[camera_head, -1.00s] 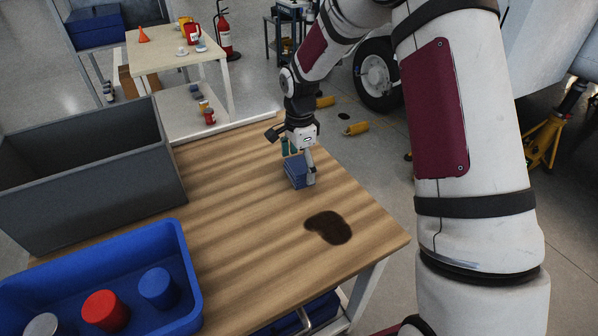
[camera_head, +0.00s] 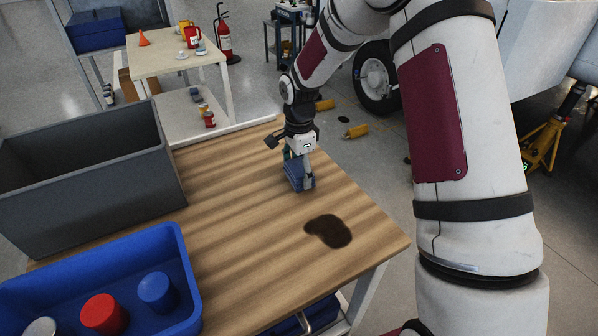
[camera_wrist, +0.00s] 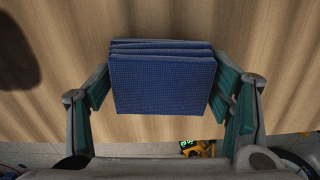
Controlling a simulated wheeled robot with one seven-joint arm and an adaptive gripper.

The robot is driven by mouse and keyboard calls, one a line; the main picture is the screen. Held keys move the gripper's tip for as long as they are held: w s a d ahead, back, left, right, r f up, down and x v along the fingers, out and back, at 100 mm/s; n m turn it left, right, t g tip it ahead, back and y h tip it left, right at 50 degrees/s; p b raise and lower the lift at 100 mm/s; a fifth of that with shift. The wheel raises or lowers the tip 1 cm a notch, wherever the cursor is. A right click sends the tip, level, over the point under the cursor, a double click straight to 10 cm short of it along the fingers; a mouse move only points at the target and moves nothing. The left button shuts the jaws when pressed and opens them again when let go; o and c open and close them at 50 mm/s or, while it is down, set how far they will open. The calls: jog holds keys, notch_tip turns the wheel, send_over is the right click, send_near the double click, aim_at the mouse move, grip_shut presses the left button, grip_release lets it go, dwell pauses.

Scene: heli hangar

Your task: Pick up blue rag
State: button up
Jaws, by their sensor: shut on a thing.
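The blue rag (camera_wrist: 163,82) is a folded, layered bundle between my two green-padded fingers in the wrist view. In the head view the blue rag (camera_head: 297,177) is at the far part of the wooden table (camera_head: 240,215), partly hidden by my gripper. My gripper (camera_head: 300,174) points down and is shut on the rag; in the wrist view the fingers (camera_wrist: 163,95) press it from both sides. I cannot tell for sure whether the rag is clear of the tabletop.
A dark stain (camera_head: 328,231) lies on the table near its right edge. A grey bin (camera_head: 95,190) and a blue tray (camera_head: 185,262) with red, blue and silvery cylinders stand at the left. The tabletop between is clear. A second table (camera_head: 175,62) stands behind.

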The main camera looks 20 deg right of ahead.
aim_at(299, 167)
jog(key=shift+r, duration=0.45)
notch_tip(299, 167, up, 2)
jog(key=shift+r, duration=0.2)
jog(key=s, duration=0.5)
jog(key=s+a+r+p, duration=0.1)
jog(key=s, duration=0.4)
jog(key=s+a, duration=0.1)
jog(key=s, duration=0.5)
jog(key=shift+a+r+p, duration=0.1)
jog(key=shift+r+p, duration=0.05)
jog(key=shift+p, duration=0.15)
jog(key=o, duration=0.4)
jog(key=c, duration=0.4)
jog(key=shift+w, duration=0.1)
